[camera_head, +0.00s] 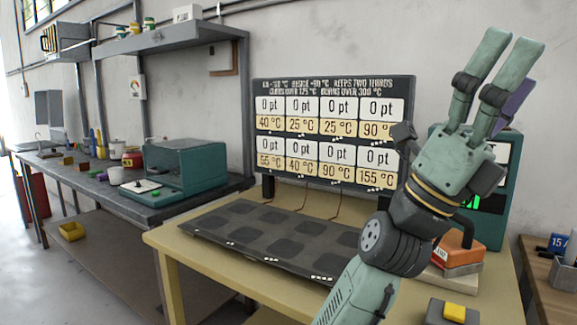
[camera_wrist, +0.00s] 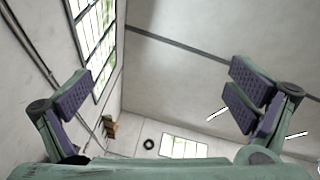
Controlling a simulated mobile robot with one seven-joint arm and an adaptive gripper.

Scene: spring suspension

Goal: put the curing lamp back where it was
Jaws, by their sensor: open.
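My gripper (camera_head: 511,48) is raised at the right of the head view, fingers pointing up. Its fingers are spread, and nothing is between them; the wrist view shows them apart (camera_wrist: 162,92), with only wall, window and ceiling beyond. An orange block-like thing (camera_head: 457,247) with a dark top piece rests on a pale base behind my forearm, partly hidden. It may be the curing lamp, but I cannot tell for sure. My gripper is well above it and not touching it.
A dark mat (camera_head: 215,229) with several pads lies on the yellow-topped table (camera_head: 175,238), below a temperature board (camera_head: 325,88). A teal instrument (camera_head: 497,218) stands behind my arm. A grey box with a yellow button (camera_head: 454,311) is at front right. A workbench (camera_head: 125,195) stands left.

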